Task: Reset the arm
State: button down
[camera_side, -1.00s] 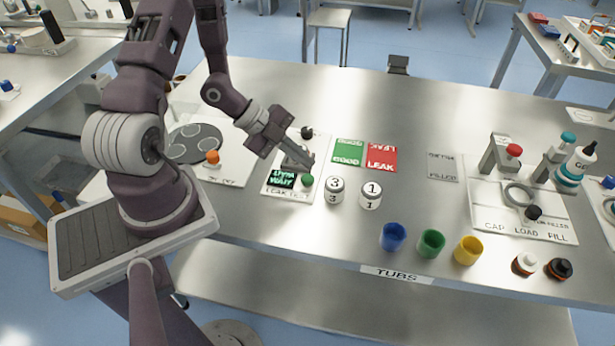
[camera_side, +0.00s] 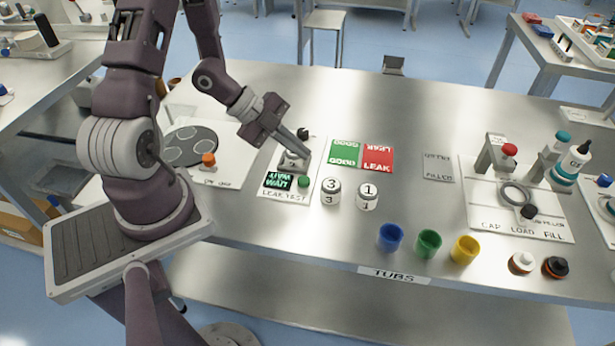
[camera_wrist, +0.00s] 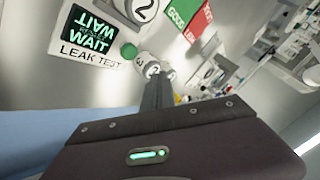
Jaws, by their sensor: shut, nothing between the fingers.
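My gripper (camera_side: 303,154) is shut and empty, over the leak test station in the side view. Its closed fingers (camera_wrist: 157,92) also show in the wrist view. The leak test plate (camera_side: 270,190) carries a dark display (camera_side: 281,181) reading WAIT in green, and a green button (camera_side: 303,181). The display (camera_wrist: 88,32) and button (camera_wrist: 128,51) also show in the wrist view. A white tub marked 2 (camera_wrist: 142,9) is at the station, partly hidden by my fingers in the side view.
White tubs marked 3 (camera_side: 331,191) and 1 (camera_side: 367,196) stand right of the station. Behind them are a green GOOD pad (camera_side: 345,152) and a red LEAK pad (camera_side: 378,158). Blue (camera_side: 390,237), green (camera_side: 428,243) and yellow (camera_side: 465,249) cups stand near the front edge. The back middle is clear.

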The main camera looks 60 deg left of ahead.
jog(key=w+a+r+n+y, duration=0.2)
jog(key=a+r+n+y, duration=0.4)
jog(key=r, duration=0.4)
jog(key=s+d+r+n+y, duration=0.3)
jog(key=s+d+r+n, duration=0.15)
jog(key=r, duration=0.45)
jog(key=s+d+r+n+h, duration=0.1)
jog(key=s+d+r+n, duration=0.1)
jog(key=s+d, duration=0.3)
jog(key=s+d+r+n+g+h, duration=0.1)
jog(key=s+d+r+n+h, duration=0.1)
jog(key=s+d+n, duration=0.2)
jog(key=s+d, duration=0.2)
jog(key=s, duration=0.2)
jog(key=shift+s+d, duration=0.15)
jog(key=shift+s, duration=0.1)
jog(key=shift+r, duration=0.1)
dwell(3.5)
